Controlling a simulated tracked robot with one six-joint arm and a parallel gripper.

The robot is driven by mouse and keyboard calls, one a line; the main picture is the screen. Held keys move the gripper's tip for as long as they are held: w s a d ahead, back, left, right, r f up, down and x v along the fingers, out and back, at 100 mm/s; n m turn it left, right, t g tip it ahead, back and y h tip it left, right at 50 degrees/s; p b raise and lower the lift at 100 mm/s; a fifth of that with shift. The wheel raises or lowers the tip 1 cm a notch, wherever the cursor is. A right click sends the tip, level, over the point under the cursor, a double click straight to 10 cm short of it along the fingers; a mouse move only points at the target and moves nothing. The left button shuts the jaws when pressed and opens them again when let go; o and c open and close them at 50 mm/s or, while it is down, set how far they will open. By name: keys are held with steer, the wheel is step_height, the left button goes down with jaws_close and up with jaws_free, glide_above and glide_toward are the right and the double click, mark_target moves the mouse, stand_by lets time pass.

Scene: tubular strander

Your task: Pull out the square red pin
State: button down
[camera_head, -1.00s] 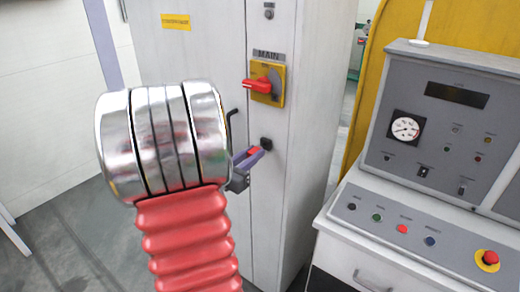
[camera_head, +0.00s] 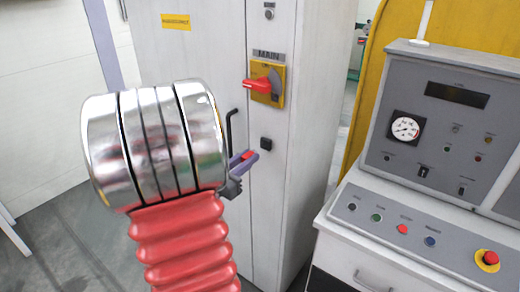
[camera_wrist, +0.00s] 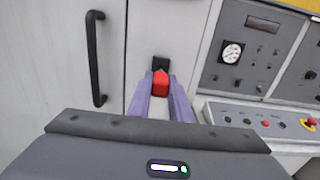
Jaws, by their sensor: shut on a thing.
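The square red pin (camera_wrist: 160,83) is between the two purple fingers of my gripper (camera_wrist: 160,90) in the wrist view. My gripper is shut on it. In the head view the pin (camera_head: 246,155) shows as a small red patch at the fingertips. The square black socket (camera_head: 266,143) on the white cabinet's front shows fully in the head view, with the pin and fingers apart from it, to its lower left. In the wrist view the socket (camera_wrist: 160,63) shows just beyond the pin, partly covered by it.
The white cabinet (camera_head: 213,60) carries a red MAIN switch (camera_head: 258,86) above the socket. A black door handle (camera_wrist: 96,58) is left of the fingers in the wrist view. A grey control desk (camera_head: 440,130) with buttons stands to the right.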

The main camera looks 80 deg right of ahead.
steer(key=shift+w+a, duration=0.15)
steer(key=shift+a, duration=0.2)
steer(key=shift+w, duration=0.1)
